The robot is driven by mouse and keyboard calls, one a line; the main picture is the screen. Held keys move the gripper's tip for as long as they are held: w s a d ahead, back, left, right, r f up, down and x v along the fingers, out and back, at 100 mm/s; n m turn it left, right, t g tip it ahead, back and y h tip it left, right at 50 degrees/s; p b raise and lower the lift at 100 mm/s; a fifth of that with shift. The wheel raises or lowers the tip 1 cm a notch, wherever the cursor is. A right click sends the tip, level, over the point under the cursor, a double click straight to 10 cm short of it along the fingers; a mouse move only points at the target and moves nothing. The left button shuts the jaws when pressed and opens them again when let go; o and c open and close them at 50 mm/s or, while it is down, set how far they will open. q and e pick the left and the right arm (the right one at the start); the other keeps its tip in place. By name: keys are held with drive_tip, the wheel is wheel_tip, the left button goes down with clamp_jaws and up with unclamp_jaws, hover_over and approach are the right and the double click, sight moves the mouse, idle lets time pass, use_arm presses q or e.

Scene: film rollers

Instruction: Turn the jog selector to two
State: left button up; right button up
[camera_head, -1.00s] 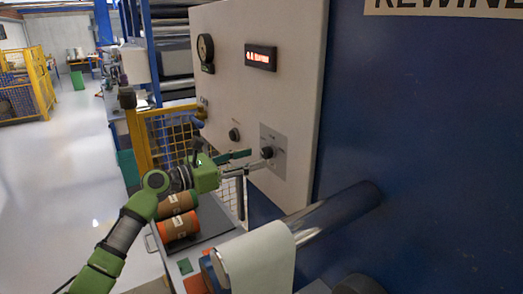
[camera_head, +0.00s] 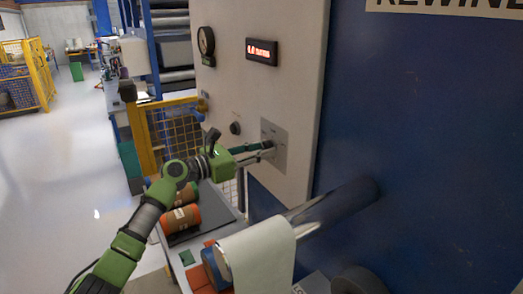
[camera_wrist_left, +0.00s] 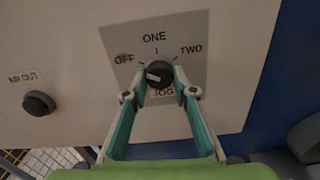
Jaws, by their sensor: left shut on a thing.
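The jog selector (camera_wrist_left: 158,73) is a dark round knob on a grey plate (camera_wrist_left: 185,30) marked OFF at left, ONE at top and TWO at right, with a JOG label below. A pale mark shows on the knob's lower left face; I cannot tell for certain which position it reads. My left gripper (camera_wrist_left: 159,84) has its two fingers on either side of the knob, shut on it. In the head view, the left gripper (camera_head: 268,149) reaches the plate (camera_head: 279,139) from the left and hides most of the knob. My right gripper is in neither view.
The panel also carries a black push button (camera_head: 235,128), a gauge (camera_head: 206,41) and a lit red display (camera_head: 261,51). A metal roller (camera_head: 335,206) with white film sticks out at lower right. Orange-brown rolls (camera_head: 180,219) lie on a tray below the arm.

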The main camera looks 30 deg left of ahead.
use_arm(q)
drive_tip(key=m+b, duration=0.3)
drive_tip(key=m, duration=0.3)
drive_tip(key=shift+a+b, duration=0.1)
drive_tip(key=shift+b, duration=0.25)
drive_tip(key=m+b, duration=0.2)
drive_tip(key=m, duration=0.2)
drive_tip(key=m+b, duration=0.3)
drive_tip(key=shift+w+m, duration=0.1)
drive_tip(key=shift+m, duration=0.2)
drive_tip(key=m+b, duration=0.4)
drive_tip(key=m, duration=0.2)
drive_tip(key=shift+b, duration=0.3)
drive_tip(key=shift+r+m+b, duration=0.15)
drive_tip(key=shift+m+b, duration=0.95)
drive_tip(key=shift+m, duration=1)
drive_tip(key=o, duration=1.1)
drive_tip(key=shift+r, duration=0.1)
